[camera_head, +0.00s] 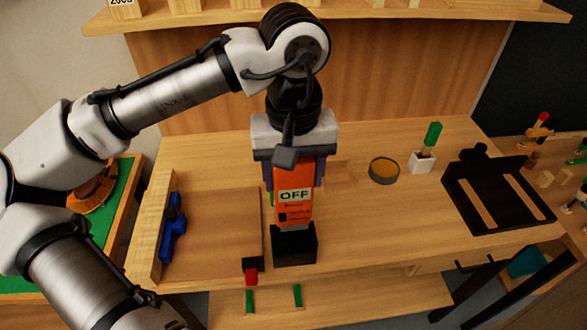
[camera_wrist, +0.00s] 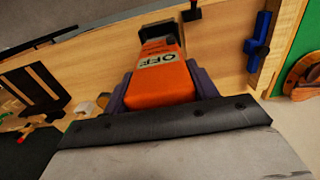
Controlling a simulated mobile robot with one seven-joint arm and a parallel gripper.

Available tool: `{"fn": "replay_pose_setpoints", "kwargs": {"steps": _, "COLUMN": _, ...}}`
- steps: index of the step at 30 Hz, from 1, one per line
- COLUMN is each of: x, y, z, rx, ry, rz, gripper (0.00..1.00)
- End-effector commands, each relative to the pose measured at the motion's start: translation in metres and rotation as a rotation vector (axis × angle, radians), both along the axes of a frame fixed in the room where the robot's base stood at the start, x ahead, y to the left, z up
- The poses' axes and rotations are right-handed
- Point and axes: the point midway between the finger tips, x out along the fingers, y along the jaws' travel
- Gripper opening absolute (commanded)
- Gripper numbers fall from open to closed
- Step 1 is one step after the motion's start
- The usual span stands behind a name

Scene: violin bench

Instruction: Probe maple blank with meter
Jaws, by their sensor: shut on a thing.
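The orange meter (camera_head: 293,202) stands upright with a label reading OFF. It also shows in the wrist view (camera_wrist: 163,78). My gripper (camera_head: 294,174) is shut on its upper body from above, with a dark finger on each side; it also shows in the wrist view (camera_wrist: 160,90). The meter's grey lower end is at the mouth of a black holder (camera_head: 295,247) near the bench's front edge. I cannot tell whether it rests inside. No wood piece is clearly marked as the maple blank; light wood blocks (camera_head: 187,5) sit on the shelf, cut off by the frame.
A blue clamp (camera_head: 173,228) lies against a light wood rail at left. A red-and-black item (camera_head: 252,270) is at the front edge. A round tin (camera_head: 384,170), a green-handled tool (camera_head: 432,135) in a white block and a black frame (camera_head: 495,192) stand at right. Bench (camera_head: 370,225) right of the holder is clear.

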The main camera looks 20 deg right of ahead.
Motion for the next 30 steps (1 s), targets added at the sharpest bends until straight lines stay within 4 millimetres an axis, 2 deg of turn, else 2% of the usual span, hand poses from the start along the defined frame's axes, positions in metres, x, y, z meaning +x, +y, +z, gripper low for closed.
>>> {"fn": "replay_pose_setpoints", "kwargs": {"steps": 9, "x": 0.000, "y": 0.000, "z": 0.001, "rx": 0.000, "ry": 0.001, "rz": 0.001, "gripper": 0.07}}
{"fn": "replay_pose_setpoints", "kwargs": {"steps": 24, "x": 0.000, "y": 0.000, "z": -0.045, "rx": -0.001, "ry": 0.000, "rz": 0.001, "gripper": 0.07}}
{"fn": "replay_pose_setpoints", "kwargs": {"steps": 30, "x": 0.000, "y": 0.000, "z": -0.050, "rx": 0.000, "ry": 0.000, "rz": 0.002, "gripper": 0.07}}
